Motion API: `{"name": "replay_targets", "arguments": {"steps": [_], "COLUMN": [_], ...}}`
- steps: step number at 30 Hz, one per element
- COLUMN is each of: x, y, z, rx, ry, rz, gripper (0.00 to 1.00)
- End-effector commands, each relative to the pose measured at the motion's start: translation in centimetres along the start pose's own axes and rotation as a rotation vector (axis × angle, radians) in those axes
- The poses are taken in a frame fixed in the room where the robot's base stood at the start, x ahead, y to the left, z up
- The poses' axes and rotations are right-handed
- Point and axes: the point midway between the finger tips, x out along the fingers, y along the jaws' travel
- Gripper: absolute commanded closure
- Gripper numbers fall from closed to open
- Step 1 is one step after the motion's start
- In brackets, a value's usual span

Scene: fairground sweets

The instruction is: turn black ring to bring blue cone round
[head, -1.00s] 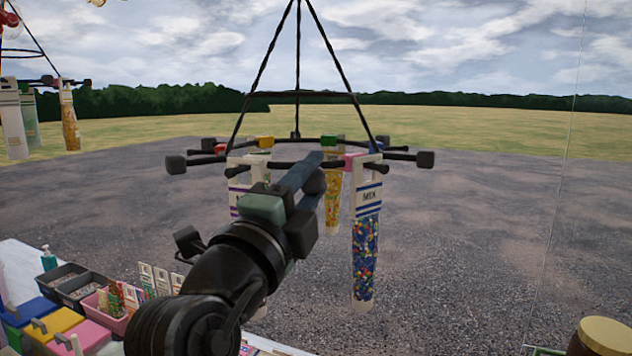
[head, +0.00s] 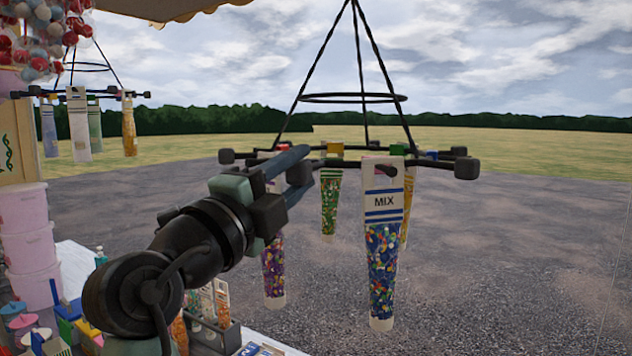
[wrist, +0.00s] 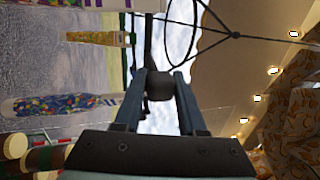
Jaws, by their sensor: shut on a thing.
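The black ring (head: 430,161) hangs from black rods right of centre in the head view, with dark knobs around it and bags of sweets hung below. The blue cone (head: 382,270), labelled MIX and filled with mostly blue mixed sweets, hangs at its near side, just right of my gripper. It also shows at the left of the wrist view (wrist: 60,103). My gripper (head: 300,165) is at the ring's near left. In the wrist view my gripper (wrist: 160,86) is shut on a dark knob of the ring (wrist: 160,86). My fingers hide part of the ring.
A purple cone (head: 274,268), a green cone (head: 330,205) and an orange cone (head: 406,218) hang on the same ring. A second hanger with cones (head: 78,125) is at the far left. Pink tubs (head: 24,235) and a stall counter are lower left. The right side is open.

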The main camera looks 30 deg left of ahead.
Motion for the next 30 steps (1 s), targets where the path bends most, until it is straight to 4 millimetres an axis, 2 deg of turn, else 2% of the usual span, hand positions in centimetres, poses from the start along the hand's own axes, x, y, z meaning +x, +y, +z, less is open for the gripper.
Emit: {"name": "replay_targets", "arguments": {"steps": [7, 16, 30], "x": [-0.3, -0.4, 0.3], "y": [0.1, 0.0, 0.2], "z": [2.5, 3.8, 8.3], "rx": [0.001, 0.0, -0.001], "ry": [-0.003, -0.002, -0.001], "rz": [0.001, 0.001, 0.002], "gripper": [0.82, 0.82, 0.82]}}
